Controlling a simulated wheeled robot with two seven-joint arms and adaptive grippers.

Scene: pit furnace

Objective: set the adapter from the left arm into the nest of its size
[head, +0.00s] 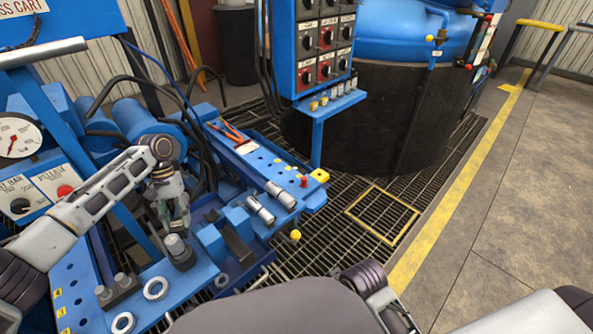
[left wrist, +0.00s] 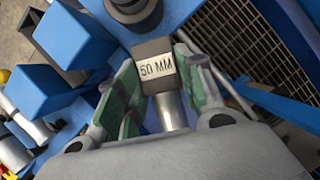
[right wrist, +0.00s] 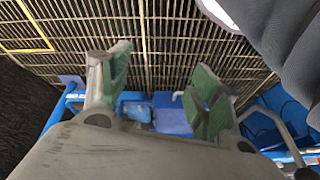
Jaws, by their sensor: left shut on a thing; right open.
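My left gripper (head: 176,212) points down over the blue press cart in the head view. In the left wrist view (left wrist: 160,95) its green-padded fingers are shut on the adapter (left wrist: 155,68), a dark block labelled "50 MM" with a grey round stem. In the head view the fingers mostly hide it. A grey cylinder on a dark base (head: 176,246) stands just below the gripper. My right gripper (right wrist: 160,88) is open and empty above the floor grating.
Blue upright blocks (head: 210,241) stand right of the gripper. Two metal rings (head: 155,288) lie on the front blue rail. Grey cylinders (head: 260,209) lie on the right rail. A pressure gauge (head: 18,137) and control panel stand at left. The grating (head: 345,250) is clear.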

